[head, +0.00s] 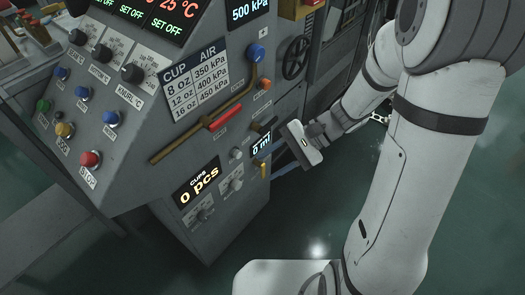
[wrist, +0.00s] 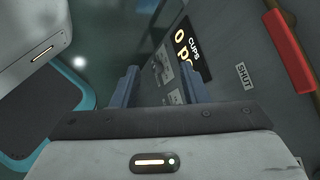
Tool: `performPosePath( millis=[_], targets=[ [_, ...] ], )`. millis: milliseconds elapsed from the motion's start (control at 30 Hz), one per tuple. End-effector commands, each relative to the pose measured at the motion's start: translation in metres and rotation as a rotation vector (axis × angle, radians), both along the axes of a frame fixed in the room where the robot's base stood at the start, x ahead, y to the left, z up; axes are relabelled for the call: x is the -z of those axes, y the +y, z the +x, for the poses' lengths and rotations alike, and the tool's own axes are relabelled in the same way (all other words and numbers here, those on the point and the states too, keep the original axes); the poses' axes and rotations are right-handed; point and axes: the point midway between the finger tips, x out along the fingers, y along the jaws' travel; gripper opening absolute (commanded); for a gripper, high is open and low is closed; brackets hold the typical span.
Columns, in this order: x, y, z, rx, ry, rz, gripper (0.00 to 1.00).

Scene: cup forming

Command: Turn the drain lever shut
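A red lever handle (head: 225,115) lies along a slanting brass pipe (head: 180,145) on the front of the grey machine. It also shows at the upper right of the wrist view (wrist: 289,52), beside a label reading SHUT (wrist: 243,75). I cannot read the word drain anywhere, so I take this for the drain lever. My gripper (wrist: 160,72) has its two fingers apart with nothing between them. In the head view its white body is right of the panel, apart from the red handle, with its fingers partly hidden.
The panel carries a blue knob (head: 256,53), a red STOP button (head: 90,159), a CUPS display (head: 199,185) and a small yellow lever (head: 263,169). A black handwheel (head: 296,57) is behind. Dark green floor (head: 300,225) is open below my gripper.

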Motion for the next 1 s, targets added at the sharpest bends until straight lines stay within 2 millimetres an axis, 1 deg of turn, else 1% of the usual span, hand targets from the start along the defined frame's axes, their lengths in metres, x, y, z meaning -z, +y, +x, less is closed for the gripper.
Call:
performPosePath(
  millis=[33, 133, 267, 300, 367, 400, 467, 500, 600, 700, 800, 900, 1000],
  targets=[
    [0.032, 0.006, 0.011, 0.059, 0.064, 0.062, 0.4],
    [0.068, 0.016, 0.036, 0.193, 0.169, 0.187, 0.4],
    [0.123, 0.02, 0.072, 0.382, 0.284, 0.338, 0.4],
    [0.142, 0.019, 0.083, 0.446, 0.317, 0.378, 0.4],
    [0.172, 0.016, 0.099, 0.541, 0.359, 0.438, 0.4],
    [0.192, 0.013, 0.109, 0.606, 0.382, 0.474, 0.4],
    [0.223, 0.007, 0.122, 0.703, 0.413, 0.522, 0.4],
    [0.243, 0.002, 0.129, 0.765, 0.431, 0.55, 0.4],
    [0.287, -0.01, 0.143, 0.901, 0.457, 0.603, 0.4],
    [0.319, -0.021, 0.151, 1.003, 0.469, 0.635, 0.4],
    [0.338, -0.029, 0.154, 1.066, 0.471, 0.651, 0.4],
    [0.346, -0.03, 0.157, 1.094, 0.472, 0.658, 0.4],
    [0.347, -0.023, 0.163, 1.097, 0.47, 0.658, 0.4]
  ],
)
